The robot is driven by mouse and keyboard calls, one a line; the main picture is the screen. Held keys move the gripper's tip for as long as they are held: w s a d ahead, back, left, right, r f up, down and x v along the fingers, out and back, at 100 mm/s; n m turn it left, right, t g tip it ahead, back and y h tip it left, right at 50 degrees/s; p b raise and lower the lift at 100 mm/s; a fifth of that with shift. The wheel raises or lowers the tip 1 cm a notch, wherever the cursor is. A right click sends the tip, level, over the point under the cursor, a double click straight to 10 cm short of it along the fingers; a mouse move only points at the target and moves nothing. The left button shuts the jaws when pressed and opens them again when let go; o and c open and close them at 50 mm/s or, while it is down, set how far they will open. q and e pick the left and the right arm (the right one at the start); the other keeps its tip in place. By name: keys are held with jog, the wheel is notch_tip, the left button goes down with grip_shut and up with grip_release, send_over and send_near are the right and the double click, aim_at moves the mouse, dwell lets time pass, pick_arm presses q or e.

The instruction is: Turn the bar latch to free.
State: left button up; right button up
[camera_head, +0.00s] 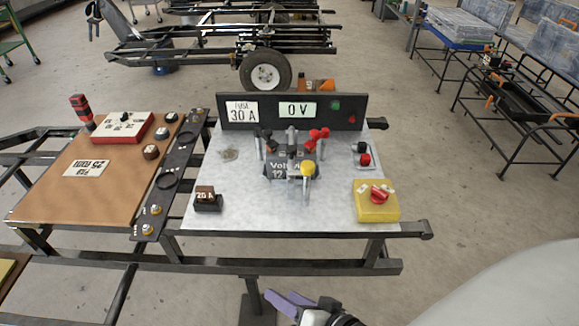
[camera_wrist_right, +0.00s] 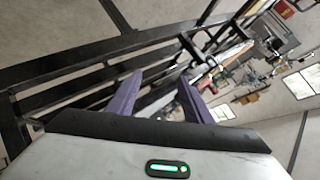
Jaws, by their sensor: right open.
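My right gripper (camera_head: 284,298) shows at the bottom of the head view, its purple fingers in front of and below the bench's near edge. In the right wrist view its fingers (camera_wrist_right: 160,95) are apart with nothing between them. No part is plainly marked as the bar latch, and I cannot tell which one it is. A yellow box (camera_head: 370,208) with a red turn knob (camera_head: 379,194) is at the panel's right front. My left gripper is not seen.
A black upright board (camera_head: 350,105) reads 30 A and 0 V. A 20 A block (camera_head: 207,201) stands front left on the grey panel (camera_head: 250,215). A brown board (camera_head: 60,195) with a red box (camera_head: 122,128) lies left. The bench's front frame rail (camera_head: 300,267) stands beyond my gripper.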

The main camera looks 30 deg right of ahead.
jog(key=w+d+r+m+t+h, duration=0.1)
jog(key=w+d+r+m+t, duration=0.25)
jog(key=w+r+m, duration=0.55)
jog(key=m+t+h, duration=0.2)
jog(key=m+h, duration=0.5)
jog(key=m, duration=1.7)
send_near(310, 172)
jog(key=w, duration=0.2)
jog(key=x, duration=0.3)
jog(key=p+x, duration=0.1)
jog(key=x, duration=0.6)
jog(key=shift+s+d, duration=0.1)
jog(key=shift+d, duration=0.15)
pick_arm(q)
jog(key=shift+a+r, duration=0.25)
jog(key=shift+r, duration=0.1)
